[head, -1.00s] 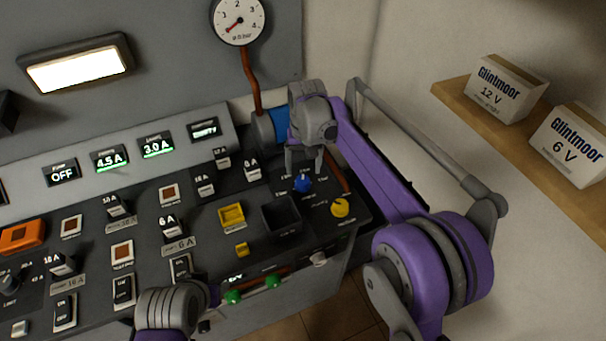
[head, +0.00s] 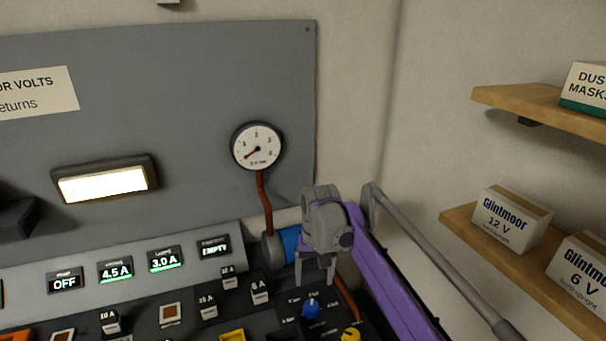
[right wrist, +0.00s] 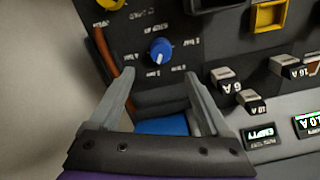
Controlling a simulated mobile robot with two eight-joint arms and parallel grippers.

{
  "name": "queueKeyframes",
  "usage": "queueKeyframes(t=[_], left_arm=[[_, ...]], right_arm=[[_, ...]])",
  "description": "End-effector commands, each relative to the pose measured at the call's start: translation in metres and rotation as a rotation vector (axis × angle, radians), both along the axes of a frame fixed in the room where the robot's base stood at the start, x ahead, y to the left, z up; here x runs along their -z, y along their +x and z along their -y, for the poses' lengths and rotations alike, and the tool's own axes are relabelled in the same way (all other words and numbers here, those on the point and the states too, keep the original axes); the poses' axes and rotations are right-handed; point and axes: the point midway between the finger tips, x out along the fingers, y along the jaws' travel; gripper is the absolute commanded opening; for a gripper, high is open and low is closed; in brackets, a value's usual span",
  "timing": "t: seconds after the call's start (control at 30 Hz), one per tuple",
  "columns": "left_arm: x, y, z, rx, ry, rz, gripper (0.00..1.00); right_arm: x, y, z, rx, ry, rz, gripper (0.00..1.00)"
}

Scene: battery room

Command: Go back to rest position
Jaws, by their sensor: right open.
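My right gripper (head: 316,280) is open and empty in the head view. Its fingers point down above the back right part of the control panel, near the blue knob (head: 311,308). In the right wrist view my right gripper (right wrist: 160,92) shows its two grey fingers spread apart, with the blue knob (right wrist: 160,50) beyond them and nothing between the fingertips. The fingers appear clear of the knob. My left gripper does not show in the head view.
A yellow knob (head: 351,334) is beside the blue one. A pressure gauge (head: 257,146) with a brown pipe (head: 265,203) is on the wall board behind. Lit displays (head: 115,271) line the panel's back. Shelves with Glintmoor boxes (head: 512,220) stand right; the air between is free.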

Motion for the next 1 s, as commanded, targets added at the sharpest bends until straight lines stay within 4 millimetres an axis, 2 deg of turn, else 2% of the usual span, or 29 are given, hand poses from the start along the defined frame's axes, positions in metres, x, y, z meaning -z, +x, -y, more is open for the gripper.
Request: queueKeyframes(t=[0.17,0.33,0.47,0.67,0.8,0.9,1.0], left_arm=[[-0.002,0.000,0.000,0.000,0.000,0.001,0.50],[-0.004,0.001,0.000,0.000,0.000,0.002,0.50],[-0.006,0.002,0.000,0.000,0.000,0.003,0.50],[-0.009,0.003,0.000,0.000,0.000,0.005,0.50],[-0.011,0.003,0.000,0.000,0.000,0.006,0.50],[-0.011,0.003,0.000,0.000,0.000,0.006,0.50],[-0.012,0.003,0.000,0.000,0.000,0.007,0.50]], right_arm=[[-0.012,-0.029,0.025,0.009,0.006,0.053,0.81],[-0.018,-0.081,0.059,0.013,0.013,0.143,0.81],[-0.012,-0.127,0.082,0.017,0.013,0.215,0.81],[0.016,-0.201,0.111,0.024,0.003,0.326,0.81],[0.043,-0.247,0.125,0.027,-0.009,0.395,0.81],[0.061,-0.270,0.131,0.027,-0.016,0.430,0.81],[0.073,-0.283,0.135,0.027,-0.022,0.454,0.81]])
